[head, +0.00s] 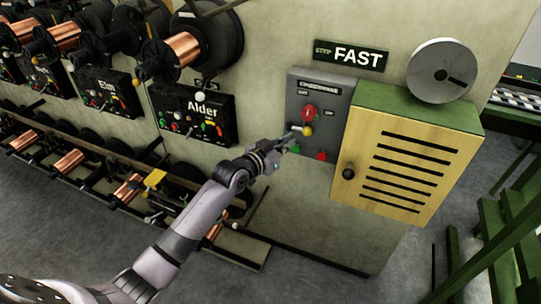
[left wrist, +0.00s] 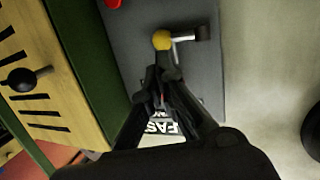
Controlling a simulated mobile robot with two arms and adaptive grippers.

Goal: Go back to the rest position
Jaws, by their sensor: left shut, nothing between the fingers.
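My left gripper (head: 287,142) is in front of the grey control box (head: 330,92) on the wall. Its fingers are shut with nothing between them. In the left wrist view its fingertips (left wrist: 166,76) lie just below a yellow ball (left wrist: 162,40) on a short metal lever (left wrist: 190,34); I cannot tell whether they touch it. In the head view the yellow ball (head: 307,131) sits below a red knob (head: 309,111). A green button and a red button (head: 321,156) are lower on the box. My right gripper is not in view.
A yellow slatted cabinet (head: 395,160) with a black knob (head: 348,174) stands right of the box. A FAST sign (head: 352,56) hangs above. Copper spools (head: 183,49) and the Alder panel (head: 192,115) are at left. Green rails (head: 500,250) stand at right. Floor (head: 330,285) is open in front.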

